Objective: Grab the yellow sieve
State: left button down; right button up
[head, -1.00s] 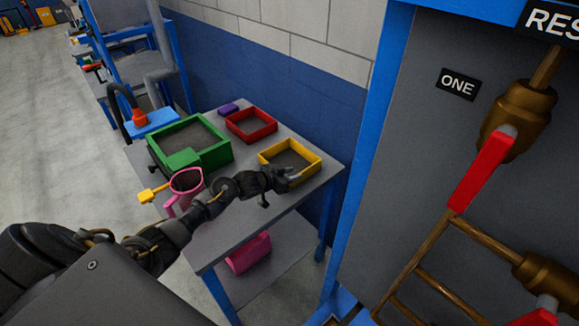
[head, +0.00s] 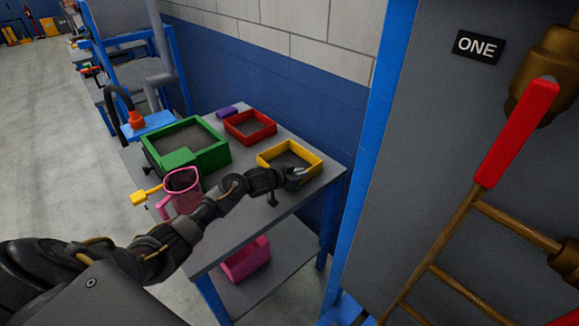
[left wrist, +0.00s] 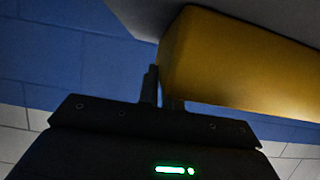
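The yellow sieve (head: 268,168) is a square, open-topped frame with a dark mesh floor, at the right end of the grey table. My left gripper (head: 299,173) is at its near right side, with the fingertips by the wall. In the left wrist view the sieve's yellow wall (left wrist: 235,70) fills the upper right. One dark finger of my left gripper (left wrist: 160,97) stands beside the wall's left end; the other is largely hidden by it. I cannot tell whether the fingers press on the wall. My right gripper is not in view.
On the table (head: 240,222) are a green sieve (head: 213,158), a red sieve (head: 266,133), a purple block (head: 227,113) and a pink jug (head: 183,200) close to my left arm. A pink box (head: 246,262) lies on the lower shelf. A grey panel with red-handled valves (head: 517,135) stands at right.

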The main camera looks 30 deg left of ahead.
pick_arm(q)
jog(key=shift+r, duration=0.15)
jog(key=shift+r, duration=0.25)
notch_tip(320, 180, up, 2)
jog(key=shift+r+b, duration=0.15)
jog(key=shift+b, duration=0.35)
jog(key=s+a+r+b, duration=0.2)
jog(key=s+a+r, duration=0.2)
jog(key=a+r, duration=0.6)
jog(key=a, duration=0.3)
jog(key=shift+s+a, duration=0.15)
jog(key=shift+s, duration=0.05)
